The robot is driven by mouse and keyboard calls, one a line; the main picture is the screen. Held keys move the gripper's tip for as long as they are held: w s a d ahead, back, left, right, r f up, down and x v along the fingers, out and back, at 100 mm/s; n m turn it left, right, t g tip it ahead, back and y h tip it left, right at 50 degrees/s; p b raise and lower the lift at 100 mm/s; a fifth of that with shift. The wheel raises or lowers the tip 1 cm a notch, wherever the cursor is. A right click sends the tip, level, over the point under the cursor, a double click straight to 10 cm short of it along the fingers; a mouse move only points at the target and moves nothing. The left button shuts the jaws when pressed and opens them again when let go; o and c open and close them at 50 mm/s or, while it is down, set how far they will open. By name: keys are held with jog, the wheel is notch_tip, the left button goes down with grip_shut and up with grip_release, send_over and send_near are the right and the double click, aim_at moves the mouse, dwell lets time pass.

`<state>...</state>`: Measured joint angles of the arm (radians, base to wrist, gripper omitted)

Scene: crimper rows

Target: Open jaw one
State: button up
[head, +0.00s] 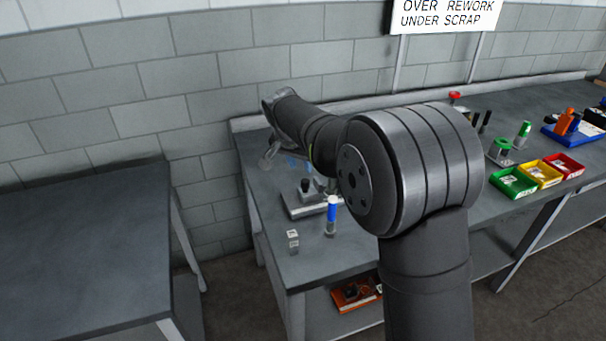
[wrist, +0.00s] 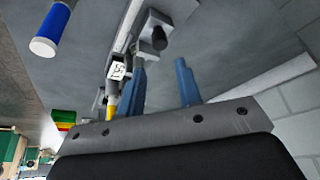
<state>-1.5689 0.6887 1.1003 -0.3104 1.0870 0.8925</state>
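My gripper (wrist: 160,64) has two blue fingers standing apart with a gap and nothing between them. It points toward a grey bench fixture (wrist: 135,22) with a block and a dark round knob (wrist: 159,38) just beyond the fingertips.
Green (head: 514,183), yellow (head: 541,174) and red (head: 566,165) bins are to the right. An empty dark table (head: 85,250) stands at left.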

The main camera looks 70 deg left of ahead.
aim_at(305, 180)
jog(key=v, duration=0.9)
jog(key=x, duration=1.7)
jog(key=shift+w+f, duration=0.15)
jog(key=shift+w, duration=0.1)
jog(key=shift+s+r, duration=0.4)
jog(key=shift+r, duration=0.05)
jog(key=v, duration=1.6)
jog(key=shift+r, duration=0.25)
